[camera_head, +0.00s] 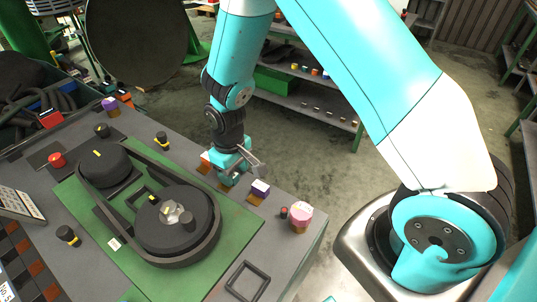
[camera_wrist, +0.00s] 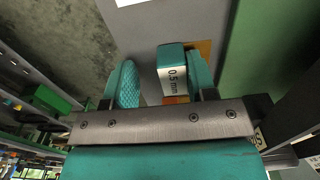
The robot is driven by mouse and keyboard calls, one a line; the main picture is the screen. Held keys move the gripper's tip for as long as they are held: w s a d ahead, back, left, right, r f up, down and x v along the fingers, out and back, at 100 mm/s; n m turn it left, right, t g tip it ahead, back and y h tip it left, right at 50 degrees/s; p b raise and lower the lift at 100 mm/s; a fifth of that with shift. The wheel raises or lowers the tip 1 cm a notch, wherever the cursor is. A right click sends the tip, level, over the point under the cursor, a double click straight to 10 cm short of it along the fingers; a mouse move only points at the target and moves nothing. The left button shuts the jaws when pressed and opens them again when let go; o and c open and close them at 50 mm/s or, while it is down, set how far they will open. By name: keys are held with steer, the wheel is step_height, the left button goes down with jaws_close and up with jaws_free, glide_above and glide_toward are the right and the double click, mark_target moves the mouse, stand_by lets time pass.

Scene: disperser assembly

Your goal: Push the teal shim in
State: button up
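The teal shim (camera_wrist: 171,56) shows in the wrist view as a small block with a teal top and a white face marked "0.5 mm". It stands at an orange-brown patch (camera_wrist: 205,47) on the grey bench top. My gripper (camera_wrist: 162,82) is open, with one teal finger on each side of the shim. A gap shows between the left finger and the shim; the right finger is close to it, and I cannot tell whether they touch. In the head view my gripper (camera_head: 234,170) is low over the bench's far right edge, and the shim cannot be told apart from the teal fingers.
A pink-topped knob (camera_head: 300,215) is at the bench corner. The green plate with a dark belt housing (camera_head: 205,250) lies in front.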

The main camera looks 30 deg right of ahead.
step_height(320, 180, up, 18)
steer(key=b, duration=0.2)
steer(key=s+a+r+n+y, duration=0.1)
steer(key=s+a+r+y, duration=0.1)
steer(key=s, duration=0.8)
steer(key=s+a+r+n+y, duration=0.1)
steer(key=s+a+r+y, duration=0.1)
steer(key=s, duration=0.8)
steer(key=shift+s+a+r, duration=0.15)
steer(key=shift+s+r, duration=0.05)
steer(key=shift+r, duration=0.5)
steer(key=shift+w, duration=0.1)
steer(key=w+d+f+m+h, duration=0.1)
steer(key=w+d+f+h, duration=0.15)
steer(key=w, duration=0.75)
steer(key=w+d+f+m+h, duration=0.15)
steer(key=w+f, duration=0.25)
steer(key=w, duration=0.6)
steer(key=shift+n, duration=0.25)
steer(key=f, duration=0.5)
steer(key=f+p, duration=0.1)
steer(key=f, duration=1.1)
steer(key=shift+a, duration=0.3)
steer(key=shift+c, duration=0.2)
